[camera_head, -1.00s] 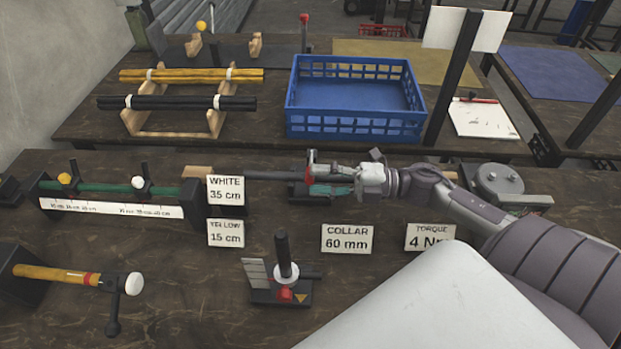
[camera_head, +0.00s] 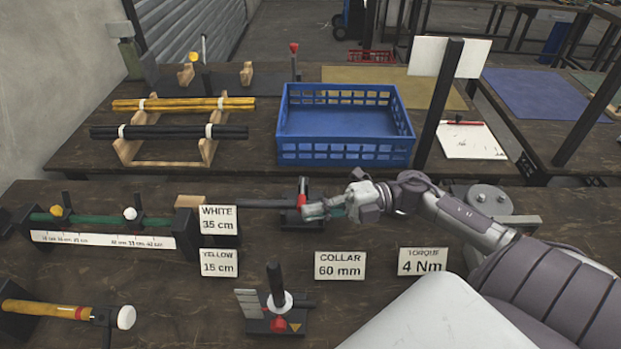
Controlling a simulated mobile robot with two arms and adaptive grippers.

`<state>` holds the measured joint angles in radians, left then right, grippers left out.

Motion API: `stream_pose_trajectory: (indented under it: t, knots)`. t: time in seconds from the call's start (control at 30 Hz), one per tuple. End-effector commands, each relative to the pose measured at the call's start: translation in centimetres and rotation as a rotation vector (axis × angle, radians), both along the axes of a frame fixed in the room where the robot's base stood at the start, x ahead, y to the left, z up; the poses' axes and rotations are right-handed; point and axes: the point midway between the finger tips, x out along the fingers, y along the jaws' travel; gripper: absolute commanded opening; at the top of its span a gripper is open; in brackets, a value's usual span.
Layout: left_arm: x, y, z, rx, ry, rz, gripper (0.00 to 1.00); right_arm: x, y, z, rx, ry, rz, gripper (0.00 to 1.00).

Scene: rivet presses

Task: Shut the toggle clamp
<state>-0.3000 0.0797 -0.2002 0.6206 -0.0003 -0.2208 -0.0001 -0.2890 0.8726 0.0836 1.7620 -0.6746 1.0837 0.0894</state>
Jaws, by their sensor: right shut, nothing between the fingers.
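The toggle clamp (camera_head: 303,188) stands on the near bench at the middle, with a dark upright part and a red part low on it. A dark rod (camera_head: 262,204) runs from the left up to the clamp. My right gripper (camera_head: 308,211) is shut and empty, its fingertips close to the clamp's right side by the red part. I cannot tell whether they touch it. The gripper covers part of the clamp's base. My left gripper is not in view.
Label cards, such as the collar card (camera_head: 340,265), stand in front of the clamp. A small press-like stand (camera_head: 277,313) is nearer. The blue crate (camera_head: 345,152) stands on the far bench.

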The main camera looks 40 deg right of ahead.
Motion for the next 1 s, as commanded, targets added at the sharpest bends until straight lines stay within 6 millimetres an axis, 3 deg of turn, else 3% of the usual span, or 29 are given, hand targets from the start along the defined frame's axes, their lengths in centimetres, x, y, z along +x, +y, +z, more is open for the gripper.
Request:
stream_pose_trajectory:
  t: [0.03, 0.2, 0.37, 0.53, 0.7, 0.87, 1.0]
  knots:
    - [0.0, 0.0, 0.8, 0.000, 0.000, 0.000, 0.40, 0.5, 1.7, 1.7, -0.019, 0.005, 0.087, 0.00]
    - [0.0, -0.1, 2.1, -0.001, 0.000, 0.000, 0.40, 0.7, 6.0, 3.9, -0.191, 0.125, 0.369, 0.00]
    - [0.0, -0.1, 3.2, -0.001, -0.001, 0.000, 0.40, 1.4, 7.0, 5.5, -0.472, 0.276, 0.512, 0.00]
    - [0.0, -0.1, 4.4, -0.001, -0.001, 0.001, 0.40, 3.3, 5.0, 8.1, -0.846, 0.458, 0.480, 0.00]
    - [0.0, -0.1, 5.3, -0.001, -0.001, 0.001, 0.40, 5.6, 1.3, 11.7, -1.160, 0.618, 0.284, 0.00]
    - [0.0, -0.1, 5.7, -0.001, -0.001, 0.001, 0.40, 6.7, -1.2, 14.4, -1.309, 0.703, 0.115, 0.00]
    - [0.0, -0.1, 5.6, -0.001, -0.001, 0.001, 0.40, 6.9, -1.9, 14.6, -1.345, 0.730, 0.063, 0.00]
